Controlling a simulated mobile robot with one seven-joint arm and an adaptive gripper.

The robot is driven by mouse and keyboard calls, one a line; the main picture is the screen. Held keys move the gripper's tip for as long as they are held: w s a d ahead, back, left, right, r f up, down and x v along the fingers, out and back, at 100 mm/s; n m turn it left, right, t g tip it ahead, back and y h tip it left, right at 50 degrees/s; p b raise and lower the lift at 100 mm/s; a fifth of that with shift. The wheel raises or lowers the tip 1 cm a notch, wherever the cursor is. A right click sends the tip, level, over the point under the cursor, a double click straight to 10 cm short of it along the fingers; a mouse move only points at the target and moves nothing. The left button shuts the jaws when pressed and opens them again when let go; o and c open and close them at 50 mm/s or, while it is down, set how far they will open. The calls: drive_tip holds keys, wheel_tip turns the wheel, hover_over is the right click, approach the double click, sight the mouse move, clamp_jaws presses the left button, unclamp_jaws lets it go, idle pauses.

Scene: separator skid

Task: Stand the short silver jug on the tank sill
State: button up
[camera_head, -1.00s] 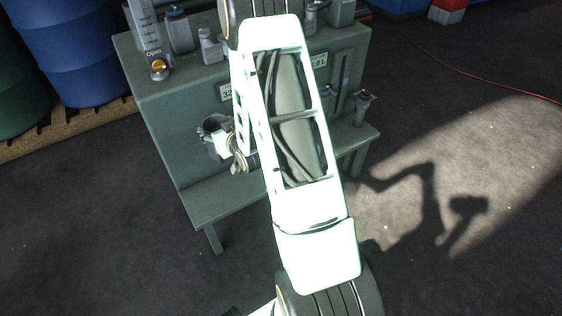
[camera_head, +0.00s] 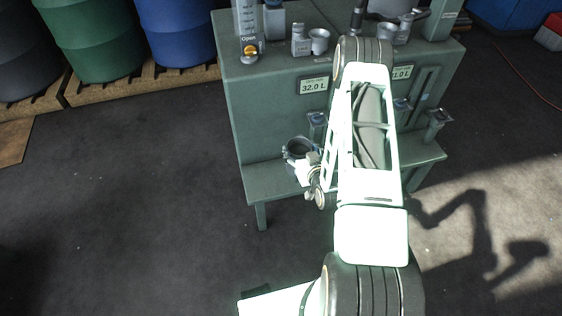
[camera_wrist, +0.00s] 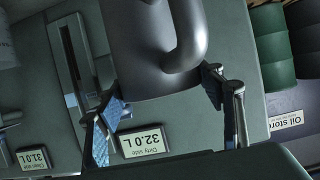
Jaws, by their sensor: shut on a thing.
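The short silver jug (camera_head: 298,149) is held upright at the front of the green tank, by the left part of the tank sill (camera_head: 268,178). Its dark mouth faces up in the head view. My gripper (camera_wrist: 163,97) is shut on the jug, one finger on each side. In the wrist view the jug (camera_wrist: 148,50) fills the top middle, its curved handle towards the right finger. The sill is a green ledge along the tank's lower front. I cannot tell whether the jug's base touches it; my wrist hides part of that area.
Spouts with cups (camera_head: 437,122) project above the sill on the right. The tank top (camera_head: 275,75) carries a bottle (camera_head: 274,20), a small container (camera_head: 299,42) and a silver cup (camera_head: 319,41). Blue (camera_head: 176,32) and green drums stand back left. Floor at left is clear.

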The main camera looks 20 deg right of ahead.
drive_tip(key=w+a+f+b, duration=0.3)
drive_tip(key=w+a+f, duration=0.3)
drive_tip(key=a+f, duration=0.4)
drive_tip(key=shift+w+a+f+b, duration=0.3)
drive_tip(key=shift+w+a+f, duration=0.05)
drive_tip(key=shift+f, duration=0.65)
drive_tip(key=shift+f, duration=0.2)
drive_tip(key=o, duration=2.1)
drive_tip(key=shift+s, duration=0.15)
